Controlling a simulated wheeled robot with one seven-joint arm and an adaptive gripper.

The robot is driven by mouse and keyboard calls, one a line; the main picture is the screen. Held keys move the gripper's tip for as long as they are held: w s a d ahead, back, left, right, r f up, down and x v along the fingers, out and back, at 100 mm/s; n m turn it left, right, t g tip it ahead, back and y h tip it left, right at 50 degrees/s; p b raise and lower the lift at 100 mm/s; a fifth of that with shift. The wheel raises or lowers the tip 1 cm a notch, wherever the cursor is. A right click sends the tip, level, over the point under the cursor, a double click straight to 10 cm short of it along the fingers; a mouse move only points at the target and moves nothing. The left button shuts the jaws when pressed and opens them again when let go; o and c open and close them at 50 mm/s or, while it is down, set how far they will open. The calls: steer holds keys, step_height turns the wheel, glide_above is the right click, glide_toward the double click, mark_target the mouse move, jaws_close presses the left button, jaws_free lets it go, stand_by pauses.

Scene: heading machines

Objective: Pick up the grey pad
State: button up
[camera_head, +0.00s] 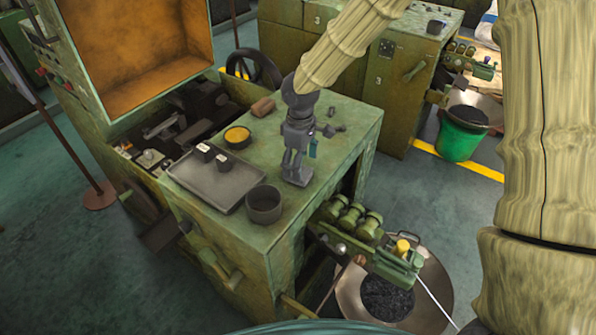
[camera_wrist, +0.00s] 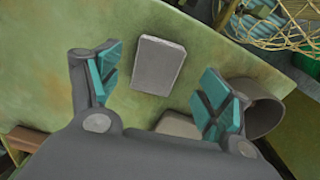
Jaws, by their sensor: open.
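The grey pad (camera_wrist: 158,64) is a flat, light grey rectangle lying on the green worktop in the wrist view. My gripper (camera_wrist: 160,88) is open and empty, with teal-padded fingers to the left and right. The pad lies ahead of and between the fingers, with no visible contact. In the head view my gripper (camera_head: 298,150) hangs over the green worktop, right of the grey tray. I cannot make out the pad there; the gripper may hide it.
The worktop (camera_head: 345,115) also holds a grey tray (camera_head: 190,188) with small dark items, a grey cup (camera_head: 264,210), a yellow-filled bowl (camera_head: 238,136) and a brown block (camera_head: 262,107). The cup (camera_wrist: 262,118) is close to the right finger in the wrist view.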

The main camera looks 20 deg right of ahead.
mark_target(307, 173)
steer(key=shift+w+f, duration=0.2)
steer(key=shift+f, duration=0.35)
steer(key=shift+w+f, duration=0.15)
steer(key=shift+f, duration=0.4)
steer(key=shift+f+p, duration=0.3)
steer(key=shift+p, duration=0.05)
steer(key=shift+s, duration=0.2)
steer(key=shift+f, duration=0.1)
steer(key=shift+w, duration=0.1)
steer(key=c, duration=1.1)
